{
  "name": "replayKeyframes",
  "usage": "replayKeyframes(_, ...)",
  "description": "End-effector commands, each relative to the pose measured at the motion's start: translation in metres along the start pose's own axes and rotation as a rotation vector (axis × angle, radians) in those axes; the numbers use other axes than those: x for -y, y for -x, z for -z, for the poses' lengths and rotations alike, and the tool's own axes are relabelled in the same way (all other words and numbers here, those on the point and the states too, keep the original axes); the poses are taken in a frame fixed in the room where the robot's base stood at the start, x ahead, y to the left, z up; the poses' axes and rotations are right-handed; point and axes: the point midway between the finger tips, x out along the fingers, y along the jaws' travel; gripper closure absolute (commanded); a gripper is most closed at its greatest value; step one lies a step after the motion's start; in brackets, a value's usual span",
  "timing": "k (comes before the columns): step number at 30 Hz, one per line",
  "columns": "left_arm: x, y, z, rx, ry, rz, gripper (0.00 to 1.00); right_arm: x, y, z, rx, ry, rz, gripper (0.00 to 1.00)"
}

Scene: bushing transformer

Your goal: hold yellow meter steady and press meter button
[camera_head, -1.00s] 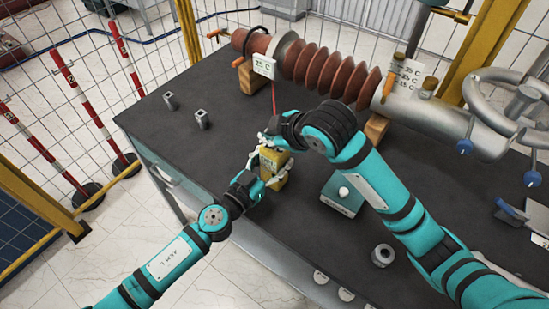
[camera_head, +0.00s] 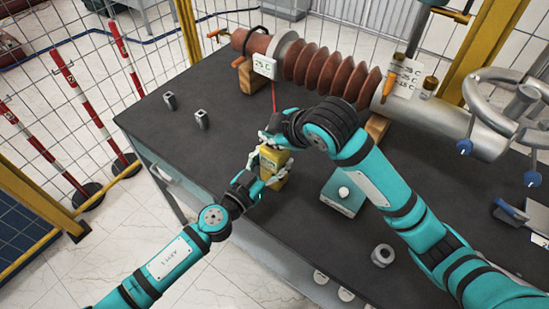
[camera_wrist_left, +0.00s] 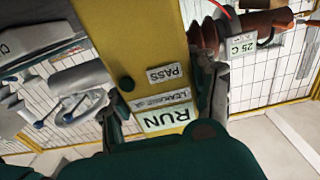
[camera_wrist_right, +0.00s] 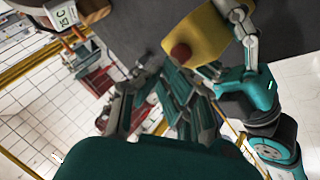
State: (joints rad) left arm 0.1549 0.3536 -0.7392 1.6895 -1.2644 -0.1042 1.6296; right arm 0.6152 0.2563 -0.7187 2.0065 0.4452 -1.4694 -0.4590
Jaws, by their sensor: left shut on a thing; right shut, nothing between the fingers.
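The yellow meter (camera_head: 272,163) is held tilted above the dark table. My left gripper (camera_head: 263,184) is shut on it from the lower left. In the left wrist view the meter (camera_wrist_left: 148,40) stands between the fingers, with a dark round knob and labels reading PASS and RUN. In the right wrist view the meter (camera_wrist_right: 205,30) shows a red button (camera_wrist_right: 181,53) on its end. My right gripper (camera_head: 268,138) is shut and empty, close to the upper side of the meter. Whether it touches the button cannot be told.
A teal box with a white knob (camera_head: 343,192) sits right of the meter, and a metal nut (camera_head: 382,255) nearer the front. Two small metal blocks (camera_head: 202,119) lie at left. The ribbed brown bushing (camera_head: 330,73) lies along the back. The table's left part is mostly clear.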

Motion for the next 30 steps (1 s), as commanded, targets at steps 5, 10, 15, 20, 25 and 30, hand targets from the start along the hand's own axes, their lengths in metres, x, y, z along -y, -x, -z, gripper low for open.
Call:
replayKeyframes(5,0.000,0.000,0.000,-0.001,0.000,0.000,0.88,-0.010,0.012,0.009,-0.003,0.001,-0.003,1.00)
replayKeyframes(10,0.000,0.000,0.000,-0.001,0.000,0.000,0.88,-0.018,0.024,0.018,-0.004,0.000,-0.003,1.00)
replayKeyframes(15,0.000,0.000,0.000,-0.001,0.000,0.000,0.88,-0.026,0.035,0.027,-0.004,0.001,-0.004,1.00)
replayKeyframes(20,0.000,0.000,0.000,-0.001,0.000,0.000,0.88,-0.030,0.041,0.030,-0.002,0.001,-0.001,1.00)
replayKeyframes(25,0.000,0.000,0.000,-0.001,0.000,0.000,0.88,-0.030,0.041,0.030,-0.002,0.000,-0.001,1.00)
replayKeyframes(30,0.000,0.000,0.000,-0.001,0.000,0.000,0.29,-0.030,0.041,0.030,-0.002,0.000,-0.001,1.00)
